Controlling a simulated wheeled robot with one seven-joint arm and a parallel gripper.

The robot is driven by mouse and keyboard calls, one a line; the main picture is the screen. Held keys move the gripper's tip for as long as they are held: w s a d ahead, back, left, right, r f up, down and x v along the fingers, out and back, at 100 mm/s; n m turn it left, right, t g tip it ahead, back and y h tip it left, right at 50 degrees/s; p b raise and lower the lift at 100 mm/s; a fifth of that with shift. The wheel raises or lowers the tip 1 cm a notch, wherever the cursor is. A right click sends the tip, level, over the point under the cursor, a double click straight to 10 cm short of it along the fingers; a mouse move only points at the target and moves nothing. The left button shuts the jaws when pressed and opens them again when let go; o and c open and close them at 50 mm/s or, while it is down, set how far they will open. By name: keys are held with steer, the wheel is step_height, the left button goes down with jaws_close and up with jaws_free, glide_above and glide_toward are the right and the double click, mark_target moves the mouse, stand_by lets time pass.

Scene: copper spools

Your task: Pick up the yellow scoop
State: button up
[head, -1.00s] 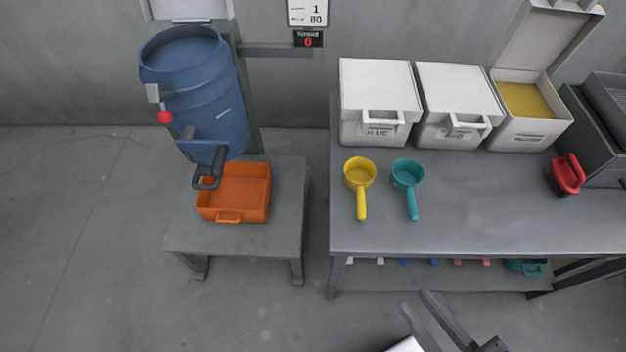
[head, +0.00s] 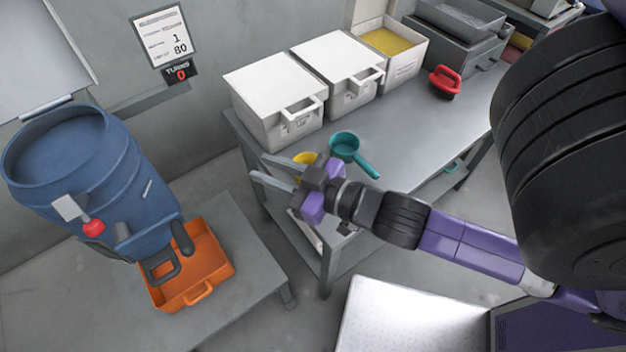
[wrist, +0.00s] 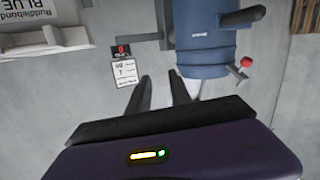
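The yellow scoop (head: 306,158) is on the table in the head view, mostly hidden behind my gripper; only part of its cup shows. My gripper (head: 258,168) is in front of it in the picture, with its two fingers apart and pointing left. Nothing is between the fingers. In the wrist view my gripper (wrist: 165,88) also shows two separated fingers, facing the wall and the blue drum. The scoop does not show in the wrist view. A teal scoop (head: 344,146) lies just right of the yellow one, its handle pointing to the lower right.
White lidded bins (head: 275,95) and an open bin of yellow material (head: 395,42) line the table's back. A red-handled tool (head: 445,82) lies at right. A blue drum (head: 85,180) hangs above an orange tray (head: 200,290) at left. The table (head: 415,130) has clear space right of the scoops.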

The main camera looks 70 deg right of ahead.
steer(key=w+d+r+m+g+h+b, duration=0.1)
steer(key=w+d+r+m+h, duration=0.2)
steer(key=d+r+m+h, duration=0.45)
steer(key=w+d+r+m+g+h+b, duration=0.1)
steer(key=w+d+r+m+h, duration=0.25)
steer(key=d, duration=0.75)
steer(key=s+d+r+m+g+h+b, duration=0.1)
steer(key=s+d+m+g+h+b, duration=0.15)
steer(key=s+d+m+g, duration=1.05)
steer(key=s+a+f+m+g+y+b, duration=0.1)
steer(key=a+f+m+y, duration=0.15)
steer(key=f+m, duration=0.35)
steer(key=s+a+f+m+g+y, duration=0.1)
steer(key=a+f+m+g+y, duration=0.1)
steer(key=f+m+y, duration=0.35)
steer(key=w+a+f+m+y+b, duration=0.15)
steer(key=a+f+m+y, duration=0.55)
steer(key=a+f, duration=0.8)
steer(key=shift+t, duration=0.3)
steer(key=shift+a+x, duration=0.15)
steer(key=shift+x, duration=0.85)
steer(key=shift+a+x, duration=0.15)
steer(key=shift+x, duration=0.8)
steer(key=shift+a+x, duration=0.2)
steer(key=shift+x, duration=0.8)
jaws_close()
